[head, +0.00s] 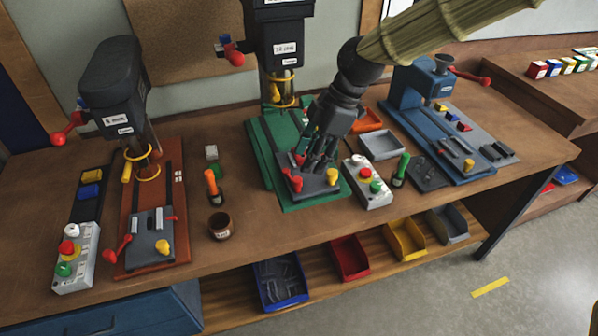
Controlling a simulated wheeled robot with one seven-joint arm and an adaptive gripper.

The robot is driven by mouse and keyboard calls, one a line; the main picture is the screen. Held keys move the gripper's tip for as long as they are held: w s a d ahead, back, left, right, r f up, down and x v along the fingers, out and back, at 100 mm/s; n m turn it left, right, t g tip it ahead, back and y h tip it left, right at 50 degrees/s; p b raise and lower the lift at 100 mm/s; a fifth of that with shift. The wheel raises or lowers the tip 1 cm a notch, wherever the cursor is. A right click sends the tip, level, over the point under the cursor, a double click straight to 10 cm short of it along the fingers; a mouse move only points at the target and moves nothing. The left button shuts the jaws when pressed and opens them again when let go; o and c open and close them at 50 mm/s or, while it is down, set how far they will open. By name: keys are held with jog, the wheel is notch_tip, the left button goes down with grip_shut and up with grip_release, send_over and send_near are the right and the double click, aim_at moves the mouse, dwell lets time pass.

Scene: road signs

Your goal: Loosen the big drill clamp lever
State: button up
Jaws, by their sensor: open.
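The big drill (283,35) stands at the back middle, its top cut off by the frame, with a green base (262,148). A yellow ring with a short handle (274,93) is around its column. At the front of the base is a dark clamp block (312,187) with a red lever (293,184) at its left and a yellow knob (333,177) at its right. Which part is the clamp lever I cannot tell for sure. My gripper (318,163) is open, pointing down over the clamp block between lever and knob. Whether it touches anything is unclear; its fingers hide part of the block.
A smaller drill (112,85) on a red-brown base stands left, a blue press (422,85) right. Control boxes (367,182) (77,257), an orange-handled tool (211,184), a green-handled tool (401,168) and a brown cup (220,226) stand nearby. Bins (350,258) sit below.

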aim_at(298, 179)
jog(key=x, duration=0.2)
jog(key=w+p+x, duration=0.1)
jog(key=x, duration=0.2)
jog(key=shift+w+f, duration=0.15)
jog(key=shift+f, duration=0.2)
jog(key=shift+s+a+f+p, duration=0.3)
jog(key=shift+s+f+p, duration=0.1)
jog(key=shift+f, duration=0.05)
jog(key=shift+w+a+f, duration=0.1)
jog(key=shift+w+f, duration=0.1)
jog(key=shift+f, duration=0.3)
jog(key=shift+s+r, duration=0.1)
jog(key=shift+s, duration=0.05)
jog(key=shift+c, duration=1.3)
grip_shut()
